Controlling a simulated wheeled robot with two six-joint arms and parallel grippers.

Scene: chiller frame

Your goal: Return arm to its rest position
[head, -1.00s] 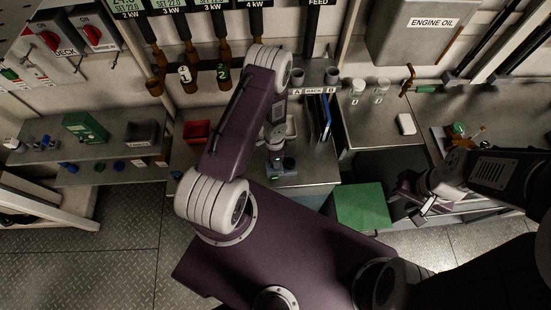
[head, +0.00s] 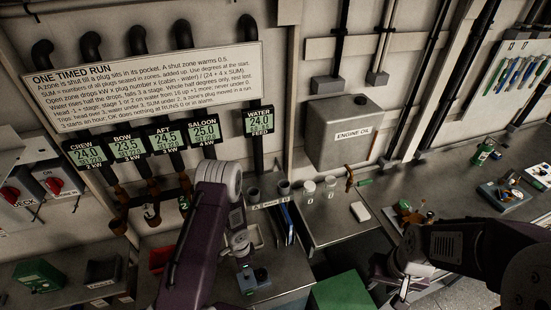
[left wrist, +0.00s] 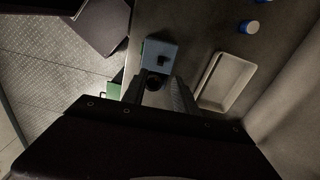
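My left arm (head: 200,240) rises from the bottom of the head view, with its wrist bent down over the bench. My left gripper (left wrist: 157,92) points at the bench; in the left wrist view its two fingers stand apart. A dark round shape shows between them, and I cannot tell whether they touch it. A blue-grey block (left wrist: 160,53) with a black knob lies just beyond the fingertips; it also shows in the head view (head: 256,282). My right gripper (head: 398,279) hangs at the lower right, and its finger opening is unclear.
A pale tray (left wrist: 226,82) lies right of the left fingers. A green box (head: 340,291) stands below the bench, left of my right gripper. Blue folders (head: 287,224) stand beside the left wrist. An engine oil tank (head: 344,134) hangs on the wall.

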